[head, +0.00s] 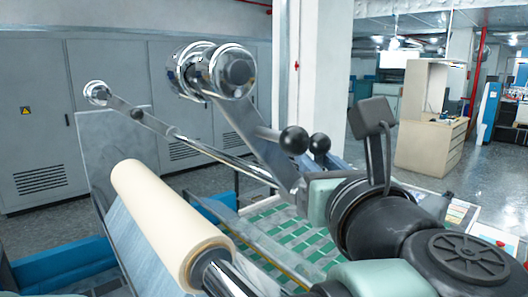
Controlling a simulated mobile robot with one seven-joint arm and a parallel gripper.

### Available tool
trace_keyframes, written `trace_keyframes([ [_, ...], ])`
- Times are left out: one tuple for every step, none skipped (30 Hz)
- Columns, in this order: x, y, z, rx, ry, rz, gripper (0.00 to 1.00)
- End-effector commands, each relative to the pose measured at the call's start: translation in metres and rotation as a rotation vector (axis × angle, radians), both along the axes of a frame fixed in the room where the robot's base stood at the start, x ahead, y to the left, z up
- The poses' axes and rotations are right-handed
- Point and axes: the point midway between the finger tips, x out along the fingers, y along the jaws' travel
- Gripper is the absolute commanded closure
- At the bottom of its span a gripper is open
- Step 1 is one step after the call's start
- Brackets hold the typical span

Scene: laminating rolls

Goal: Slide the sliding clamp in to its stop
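I cannot tell for sure which part is the sliding clamp. A cream roll (165,215) lies slanted on a shaft, and a dark and chrome collar (216,275) shows at its near end, partly cut off by the bottom edge. Chrome rollers (237,72) stand higher up at the centre-left on a grey metal arm. My arm fills the lower right, with dark joints and pale green covers. The fingers of my gripper are not seen, and the arm hides part of the machine behind it.
Two black ball knobs (294,140) stick out near the centre. A thin chrome bar (225,157) runs slanted behind the roll. A green-and-white patterned surface (285,232) lies below. Grey cabinets (205,125) line the back left; open floor shows at the right.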

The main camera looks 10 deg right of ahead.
Motion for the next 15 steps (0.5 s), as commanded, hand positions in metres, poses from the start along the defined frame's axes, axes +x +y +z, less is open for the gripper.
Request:
trace_keyframes([
  [-0.0003, 0.0001, 0.0001, 0.0, 0.0, 0.0, 0.74],
  [-0.0003, 0.0001, 0.0, 0.0, 0.0, 0.0, 0.74],
  [-0.0003, 0.0001, 0.0, 0.0, 0.0, 0.0, 0.74],
  [-0.0003, 0.0001, 0.0001, 0.0, 0.0, 0.0, 0.74],
  [-0.0003, 0.0001, 0.0001, 0.0, 0.0, 0.0, 0.74],
  [-0.0002, 0.0001, 0.0001, 0.0, 0.0, 0.0, 0.74],
  [-0.0002, 0.0001, 0.0001, 0.0, 0.0, 0.0, 0.74],
  [-0.0002, 0.0001, 0.0001, 0.0, 0.0, 0.0, 0.79],
  [-0.0002, 0.0, 0.0001, 0.0, 0.0, 0.0, 0.86],
  [-0.0002, 0.0, 0.0001, 0.0, 0.0, 0.0, 0.92],
  [-0.0002, 0.0, 0.0001, 0.0, 0.0, 0.0, 0.97],
  [-0.0001, 0.0001, 0.0001, 0.0, -0.001, 0.0, 1.0],
  [-0.0001, 0.0, 0.0002, 0.0, -0.001, 0.0, 1.0],
  [-0.0001, 0.0, 0.0002, 0.0, -0.001, 0.0, 1.0],
  [-0.0001, 0.0001, 0.0002, 0.0, -0.001, 0.0, 1.0],
])
